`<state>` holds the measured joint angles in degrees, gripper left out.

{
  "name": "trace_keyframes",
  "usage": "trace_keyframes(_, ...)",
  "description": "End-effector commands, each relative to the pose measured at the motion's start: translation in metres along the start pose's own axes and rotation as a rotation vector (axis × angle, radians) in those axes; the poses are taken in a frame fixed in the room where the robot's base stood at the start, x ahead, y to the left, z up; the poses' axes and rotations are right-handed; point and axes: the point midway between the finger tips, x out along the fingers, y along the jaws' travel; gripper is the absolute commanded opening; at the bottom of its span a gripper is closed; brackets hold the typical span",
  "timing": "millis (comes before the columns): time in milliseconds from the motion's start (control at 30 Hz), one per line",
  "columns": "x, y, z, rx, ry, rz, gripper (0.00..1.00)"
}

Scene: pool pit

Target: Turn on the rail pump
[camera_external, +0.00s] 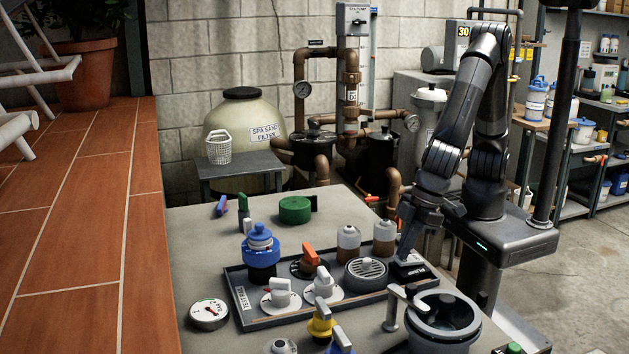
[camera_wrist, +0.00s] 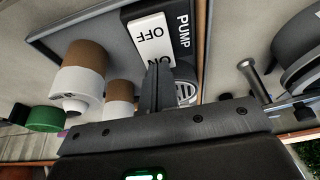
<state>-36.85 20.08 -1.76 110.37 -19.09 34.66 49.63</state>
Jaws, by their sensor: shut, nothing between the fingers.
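The pump switch (camera_external: 414,273) is a black block at the right end of the grey tray. In the wrist view its dark face (camera_wrist: 183,35) reads PUMP, beside a white rocker (camera_wrist: 150,42) with OFF at the upper end and ON at the lower end. My gripper (camera_external: 402,256) is shut and empty, pointing down over the switch. In the wrist view the closed fingers (camera_wrist: 158,82) stand at the ON end and hide part of the rocker there. I cannot tell whether the fingertips touch it or which way the rocker is tilted.
A dark round pot (camera_external: 443,318) stands in front of the switch.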

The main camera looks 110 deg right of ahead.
Motion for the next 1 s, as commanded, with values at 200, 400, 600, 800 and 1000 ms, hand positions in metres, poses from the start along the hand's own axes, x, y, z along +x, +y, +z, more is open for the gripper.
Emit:
trace_keyframes(200,0.008,0.001,-0.002,0.004,-0.067,0.004,0.00)
trace_keyframes(400,0.006,0.000,-0.001,0.001,-0.061,0.003,0.00)
trace_keyframes(600,0.003,0.000,0.003,-0.001,-0.061,0.003,0.00)
trace_keyframes(800,-0.002,0.000,0.010,0.000,-0.060,0.003,0.00)
trace_keyframes(1000,-0.003,0.000,0.012,0.001,-0.060,0.004,0.00)
